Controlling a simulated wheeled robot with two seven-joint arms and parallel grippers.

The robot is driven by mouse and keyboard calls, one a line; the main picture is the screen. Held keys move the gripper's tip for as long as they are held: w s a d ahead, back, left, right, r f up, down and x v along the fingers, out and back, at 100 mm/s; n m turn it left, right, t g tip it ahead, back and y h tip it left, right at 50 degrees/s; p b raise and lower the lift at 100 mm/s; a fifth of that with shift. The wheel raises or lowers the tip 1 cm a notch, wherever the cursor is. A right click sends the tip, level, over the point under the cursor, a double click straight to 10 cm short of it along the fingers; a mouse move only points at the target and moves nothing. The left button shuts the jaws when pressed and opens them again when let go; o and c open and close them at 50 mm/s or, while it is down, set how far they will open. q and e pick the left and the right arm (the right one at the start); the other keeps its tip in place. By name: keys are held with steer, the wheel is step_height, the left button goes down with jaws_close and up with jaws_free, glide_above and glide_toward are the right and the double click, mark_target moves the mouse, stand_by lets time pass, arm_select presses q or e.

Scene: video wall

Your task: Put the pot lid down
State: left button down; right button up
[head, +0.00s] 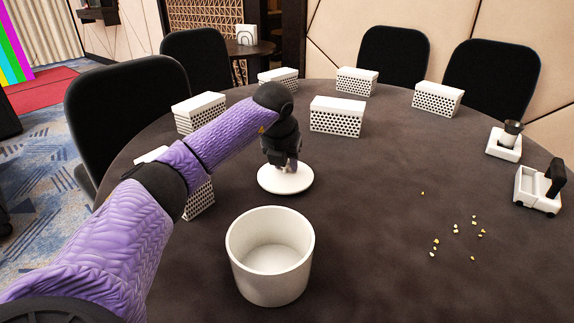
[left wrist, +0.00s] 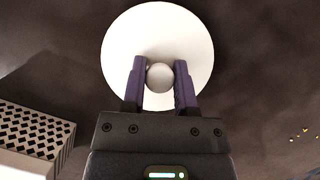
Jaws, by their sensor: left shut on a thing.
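The pot lid (head: 286,181) is a white disc with a round knob. In the head view it is at or just above the table, beyond the pot; I cannot tell whether it touches. My left gripper (head: 283,162) is above it, and in the left wrist view its fingers (left wrist: 160,80) are shut on the knob of the lid (left wrist: 160,30). The knob shows between the fingers. The white pot (head: 270,255) stands open and empty, nearer to me. My right gripper is not in view.
The round dark table (head: 370,220) holds several white perforated boxes (head: 337,116) toward the back and left. Small crumbs (head: 457,232) lie to the right. A white device with a dark cup (head: 504,143) and another with a black handle (head: 538,190) stand at the right edge.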

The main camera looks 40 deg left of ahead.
arm_select(q)
steer(key=c, duration=0.7)
jaws_free()
steer(key=shift+f, duration=0.1)
steer(key=shift+c, duration=0.2)
steer(key=shift+o, duration=1.8)
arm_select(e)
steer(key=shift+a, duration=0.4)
arm_select(q)
steer(key=p+v, duration=0.7)
steer(key=v, duration=0.5)
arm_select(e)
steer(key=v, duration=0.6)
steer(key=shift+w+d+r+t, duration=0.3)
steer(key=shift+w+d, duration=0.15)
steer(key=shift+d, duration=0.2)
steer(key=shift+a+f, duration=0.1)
